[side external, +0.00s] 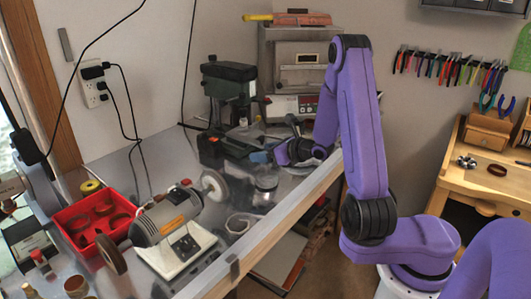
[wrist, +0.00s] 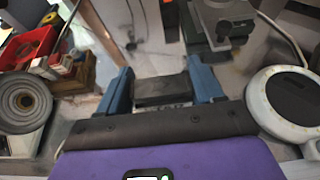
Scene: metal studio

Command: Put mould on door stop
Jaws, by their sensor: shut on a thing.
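My gripper (side external: 262,158) is low over the metal bench at its far right part in the side view. In the wrist view its two blue fingers (wrist: 162,90) are closed on a dark, flat-topped block (wrist: 160,91), which I take to be the mould. The block spans the space between the fingers, and its lower side is hidden by the gripper body. I cannot pick out the door stop with certainty in either view. I also cannot tell whether the block touches anything beneath it.
A bench grinder (side external: 165,215) and a red bin (side external: 95,220) stand at the left. A glass jar (side external: 265,185) is near the front edge. A drill press (side external: 228,90) stands behind. A white-rimmed round object (wrist: 285,100) is right of my gripper in the wrist view.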

